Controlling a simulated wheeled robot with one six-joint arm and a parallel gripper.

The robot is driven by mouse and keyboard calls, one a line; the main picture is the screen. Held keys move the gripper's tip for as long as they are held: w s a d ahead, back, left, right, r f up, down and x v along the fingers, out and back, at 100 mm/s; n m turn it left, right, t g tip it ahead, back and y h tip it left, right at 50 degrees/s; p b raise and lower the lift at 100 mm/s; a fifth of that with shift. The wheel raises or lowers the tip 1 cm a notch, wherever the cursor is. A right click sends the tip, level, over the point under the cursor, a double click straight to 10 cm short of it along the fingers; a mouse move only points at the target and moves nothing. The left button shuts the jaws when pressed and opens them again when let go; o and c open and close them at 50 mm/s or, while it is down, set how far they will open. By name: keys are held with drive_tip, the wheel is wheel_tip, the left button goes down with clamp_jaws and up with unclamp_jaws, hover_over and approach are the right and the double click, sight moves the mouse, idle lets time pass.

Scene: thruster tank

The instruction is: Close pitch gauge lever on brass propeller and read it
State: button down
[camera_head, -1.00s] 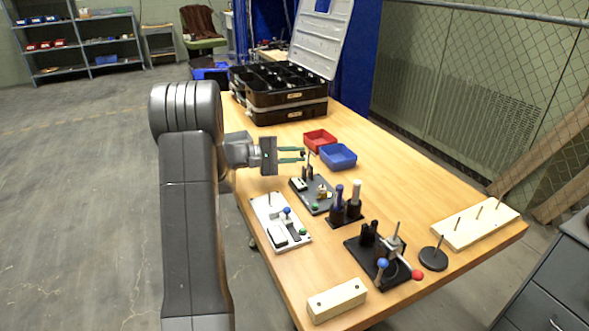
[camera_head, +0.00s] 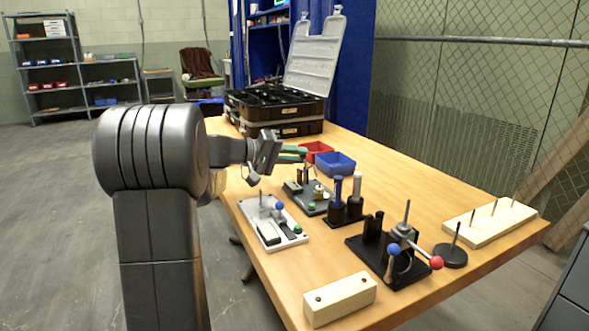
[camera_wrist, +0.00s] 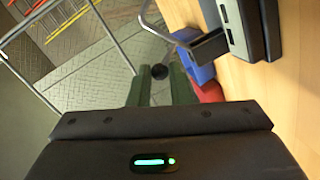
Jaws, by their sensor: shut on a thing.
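My gripper (camera_head: 297,153) is above the table, left of the small bins, with its two green fingers pointing right. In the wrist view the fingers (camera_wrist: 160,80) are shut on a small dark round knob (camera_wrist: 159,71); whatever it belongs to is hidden. On the table below stands a grey-based fixture (camera_head: 309,203) with a small brass-coloured part (camera_head: 319,191), perhaps the propeller, and upright posts. Nearer is a white-based fixture (camera_head: 268,237) with a blue knob (camera_head: 279,206), a green button and a display. Its reading is not legible. I cannot tell which fixture is the pitch gauge.
Red bin (camera_head: 317,149) and blue bin (camera_head: 336,163) sit beyond the fingers, with a black open case (camera_head: 280,108) behind. A black stand (camera_head: 397,268) with blue and red ball levers, a pale block (camera_head: 340,299) and a pegged board (camera_head: 490,222) stand nearer.

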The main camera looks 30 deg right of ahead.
drive_tip(key=shift+s+f+m+b, duration=0.15)
drive_tip(key=shift+s+m+b, duration=0.1)
drive_tip(key=shift+m+b, duration=0.15)
drive_tip(key=c, duration=1.6)
unclamp_jaws()
drive_tip(key=shift+a, duration=0.15)
drive_tip(key=shift+w+a+r, duration=0.1)
drive_tip(key=shift+a+r, duration=0.15)
drive_tip(key=shift+a, duration=0.05)
drive_tip(key=p+v, duration=0.3)
drive_tip(key=v, duration=1)
drive_tip(key=shift+p, duration=0.3)
drive_tip(key=shift+f, duration=0.1)
